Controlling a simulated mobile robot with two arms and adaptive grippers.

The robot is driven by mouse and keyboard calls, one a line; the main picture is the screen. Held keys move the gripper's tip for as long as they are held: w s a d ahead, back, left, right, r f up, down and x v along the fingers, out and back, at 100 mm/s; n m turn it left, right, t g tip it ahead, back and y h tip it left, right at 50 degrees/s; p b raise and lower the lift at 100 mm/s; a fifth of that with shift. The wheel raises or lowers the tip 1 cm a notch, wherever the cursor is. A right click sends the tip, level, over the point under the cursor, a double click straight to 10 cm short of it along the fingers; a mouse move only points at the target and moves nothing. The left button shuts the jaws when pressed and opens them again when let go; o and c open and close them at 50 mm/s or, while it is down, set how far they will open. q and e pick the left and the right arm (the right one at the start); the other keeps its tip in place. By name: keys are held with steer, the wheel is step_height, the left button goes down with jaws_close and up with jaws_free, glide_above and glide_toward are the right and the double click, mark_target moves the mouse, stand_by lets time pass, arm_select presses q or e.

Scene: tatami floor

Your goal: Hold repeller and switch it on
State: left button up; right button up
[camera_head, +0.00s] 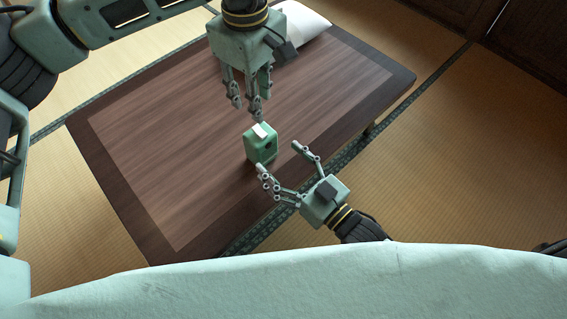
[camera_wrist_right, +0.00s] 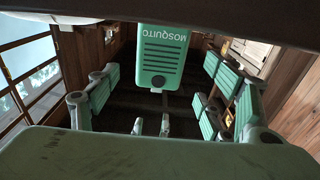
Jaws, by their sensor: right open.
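The repeller (camera_head: 261,147) is a small green box standing upright near the front right part of the brown table. It has a white piece on top and a dark round spot on one side. In the right wrist view the repeller (camera_wrist_right: 163,55) shows the word MOSQUITO and slots. My right gripper (camera_head: 282,164) is open, its fingers spread just in front of the repeller, with nothing held. My left gripper (camera_head: 250,105) hangs over the table just behind and above the repeller, fingers pointing down, apart from it and empty. How far its fingers are parted is unclear.
The low table (camera_head: 150,150) is bare on its left and middle. A white cushion-like thing (camera_head: 305,25) lies at its far edge. Tatami floor (camera_head: 470,150) is clear to the right.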

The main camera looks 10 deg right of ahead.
mark_target(269, 153)
steer(key=shift+f, duration=0.45)
steer(key=shift+w+a, duration=0.15)
steer(key=shift+w, duration=0.1)
steer(key=x, duration=0.7)
steer(key=shift+f, duration=0.15)
